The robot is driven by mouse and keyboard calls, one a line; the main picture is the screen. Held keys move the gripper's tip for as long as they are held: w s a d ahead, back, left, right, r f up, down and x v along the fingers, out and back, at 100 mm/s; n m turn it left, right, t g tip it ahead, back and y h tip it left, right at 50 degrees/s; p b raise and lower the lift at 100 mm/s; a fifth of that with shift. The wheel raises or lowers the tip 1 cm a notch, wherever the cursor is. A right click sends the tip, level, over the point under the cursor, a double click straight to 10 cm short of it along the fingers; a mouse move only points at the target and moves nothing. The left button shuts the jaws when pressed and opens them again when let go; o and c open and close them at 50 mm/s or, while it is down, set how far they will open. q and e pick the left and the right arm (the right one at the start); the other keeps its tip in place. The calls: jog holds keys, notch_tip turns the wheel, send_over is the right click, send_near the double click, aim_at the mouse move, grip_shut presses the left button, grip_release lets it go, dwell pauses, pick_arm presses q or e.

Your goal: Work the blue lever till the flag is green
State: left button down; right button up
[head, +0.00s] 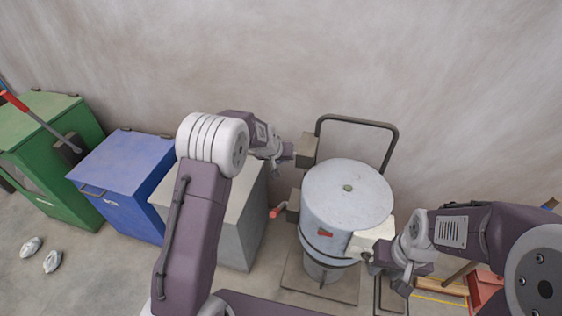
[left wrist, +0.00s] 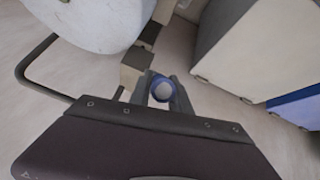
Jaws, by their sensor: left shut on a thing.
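The grey drum of the pellet bagger (head: 335,195) stands right of centre in the head view. A small red patch (head: 325,232), perhaps the flag, shows on its front; I see no green on it. My left gripper (head: 282,163) is beside a brown block (head: 308,150) at the drum's upper left. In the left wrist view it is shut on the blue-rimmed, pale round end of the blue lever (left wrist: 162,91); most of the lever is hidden. My right gripper (head: 372,259) is at a white box-like part (head: 371,234) on the drum's lower right; its jaw state is unclear.
A red-ended handle (head: 278,212) sticks out left of the drum. A grey cabinet (head: 240,225), blue bin (head: 125,175) and green bin (head: 60,160) stand to the left. A dark tube frame (head: 358,120) rises behind the drum. Two pale lumps (head: 52,261) lie on the floor.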

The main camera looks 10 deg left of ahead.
pick_arm(q)
jog(key=shift+s+f, duration=0.1)
jog(key=c, duration=1.2)
grip_release()
jog(key=v, duration=0.9)
